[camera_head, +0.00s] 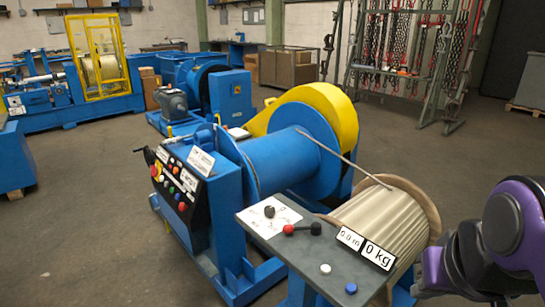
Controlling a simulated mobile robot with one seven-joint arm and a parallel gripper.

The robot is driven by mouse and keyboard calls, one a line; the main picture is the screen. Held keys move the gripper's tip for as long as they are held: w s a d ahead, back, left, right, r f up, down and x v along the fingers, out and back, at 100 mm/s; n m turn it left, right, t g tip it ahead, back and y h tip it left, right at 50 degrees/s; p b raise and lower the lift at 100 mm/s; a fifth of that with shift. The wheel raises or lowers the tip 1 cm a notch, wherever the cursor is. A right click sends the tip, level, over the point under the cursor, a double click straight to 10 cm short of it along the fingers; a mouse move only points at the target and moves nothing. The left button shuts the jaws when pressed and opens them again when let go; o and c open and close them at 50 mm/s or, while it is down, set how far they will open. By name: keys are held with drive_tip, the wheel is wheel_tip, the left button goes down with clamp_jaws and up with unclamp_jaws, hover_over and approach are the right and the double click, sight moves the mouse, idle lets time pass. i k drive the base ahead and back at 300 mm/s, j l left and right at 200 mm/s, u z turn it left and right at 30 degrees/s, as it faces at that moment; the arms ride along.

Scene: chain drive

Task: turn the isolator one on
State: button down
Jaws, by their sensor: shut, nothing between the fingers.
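A sloped black control panel (176,188) is on the front of the blue winch machine, left of centre. It carries several coloured buttons and white labels. A red knob on a yellow base (155,172) sits at its left end and looks like an isolator switch. A black handle (147,155) sticks out just above it. The label text is too small to read, so I cannot tell which control is isolator one, nor its position. Purple and dark links of my arm show at the right edge, well away from the panel. My gripper's fingers do not show.
A grey desk (300,241) with a red-knobbed lever, buttons and "0.0 m" and "0 kg" displays stands in front. A rope reel (385,222) lies between it and my arm. A yellow guard (320,106) covers the winch's far end. Floor is open at left.

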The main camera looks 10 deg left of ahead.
sight(154, 171)
drive_tip(key=j+u, duration=0.6)
drive_tip(key=i+j+u, duration=0.4)
drive_tip(key=j+u, duration=0.25)
drive_tip(key=l, duration=0.1)
